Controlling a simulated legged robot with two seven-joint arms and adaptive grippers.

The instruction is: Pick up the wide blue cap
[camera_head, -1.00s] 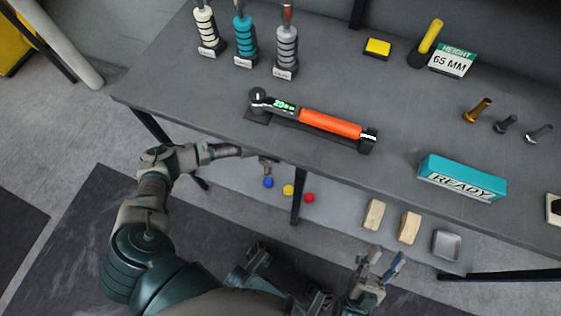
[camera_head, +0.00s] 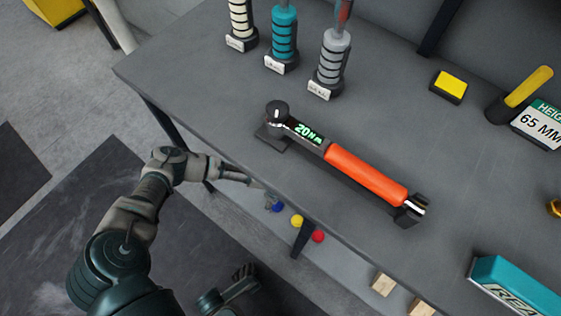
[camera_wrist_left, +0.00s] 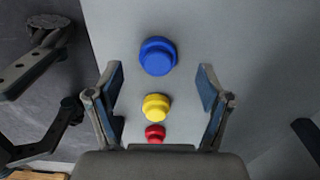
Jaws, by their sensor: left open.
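The wide blue cap (camera_head: 278,207) is round and sits on the low surface beneath the table's front edge, in a row with a yellow cap (camera_head: 297,221) and a red cap (camera_head: 317,236). My left gripper (camera_head: 269,199) is beside the blue cap in the head view, partly hidden by the table edge. In the left wrist view my left gripper (camera_wrist_left: 160,75) is open and empty. There the blue cap (camera_wrist_left: 158,57) lies ahead between the fingertips, apart from both. The yellow cap (camera_wrist_left: 156,107) and red cap (camera_wrist_left: 155,133) lie nearer the palm.
The grey table (camera_head: 190,95) overhangs the caps, and its leg (camera_head: 303,240) stands near the red cap. A wrench with an orange handle (camera_head: 365,175) lies on top. Wooden blocks (camera_head: 383,284) are at lower right. Bare surface (camera_wrist_left: 245,45) lies right of the blue cap.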

